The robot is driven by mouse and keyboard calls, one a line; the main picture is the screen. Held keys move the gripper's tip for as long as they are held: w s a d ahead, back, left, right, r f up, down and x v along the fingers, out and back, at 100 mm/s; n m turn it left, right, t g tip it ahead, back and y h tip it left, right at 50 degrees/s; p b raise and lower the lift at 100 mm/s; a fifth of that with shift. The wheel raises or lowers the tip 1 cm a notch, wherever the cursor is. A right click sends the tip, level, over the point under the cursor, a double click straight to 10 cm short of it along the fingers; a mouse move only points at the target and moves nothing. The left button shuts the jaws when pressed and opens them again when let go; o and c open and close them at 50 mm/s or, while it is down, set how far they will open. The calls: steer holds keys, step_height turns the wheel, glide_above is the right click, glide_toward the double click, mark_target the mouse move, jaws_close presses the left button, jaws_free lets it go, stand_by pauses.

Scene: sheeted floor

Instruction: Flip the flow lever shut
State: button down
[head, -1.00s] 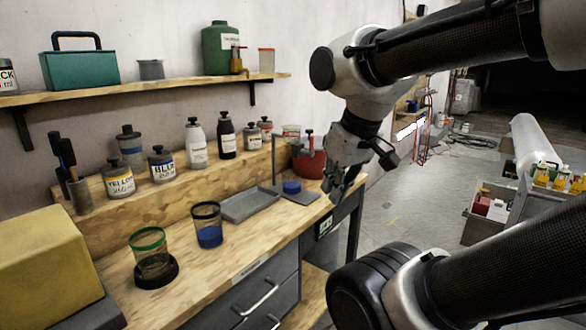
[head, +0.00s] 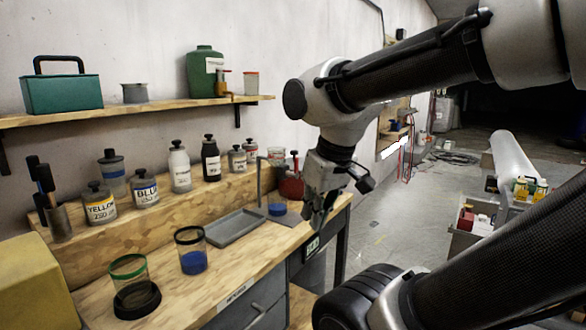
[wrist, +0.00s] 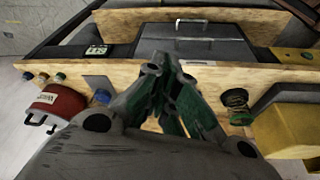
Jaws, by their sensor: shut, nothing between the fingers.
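A red pot-like vessel (head: 291,187) stands at the bench's far right end; it also shows at the left of the wrist view (wrist: 60,102). A small upright part (head: 295,160) shows at its top, too small to tell whether it is the flow lever or how it is set. A clear cup with blue liquid (head: 277,207) stands just in front of the vessel. My gripper (head: 317,222) is shut and empty, pointing down by the bench's right end, to the right of the vessel. Its fingers also show in the wrist view (wrist: 165,78).
A thin grey post (head: 260,180) stands beside the blue cup. A grey tray (head: 237,227), a black-rimmed cup of blue (head: 193,262) and a green-rimmed cup (head: 130,270) lie leftward. Labelled bottles line the raised ledge (head: 160,222). Open floor (head: 385,225) is at right.

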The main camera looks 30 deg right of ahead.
steer(key=w+n+g+h, duration=0.3)
steer(key=w+n+h, duration=0.2)
steer(key=w+n, duration=0.9)
steer(key=w+d+r+n+t+h, duration=0.2)
steer(key=w+r+n, duration=0.5)
steer(key=w, duration=0.4)
steer(key=shift+r+n+h, duration=0.2)
steer(key=shift+n+h, duration=0.2)
steer(key=shift+h, duration=0.4)
steer(key=shift+d, duration=0.15)
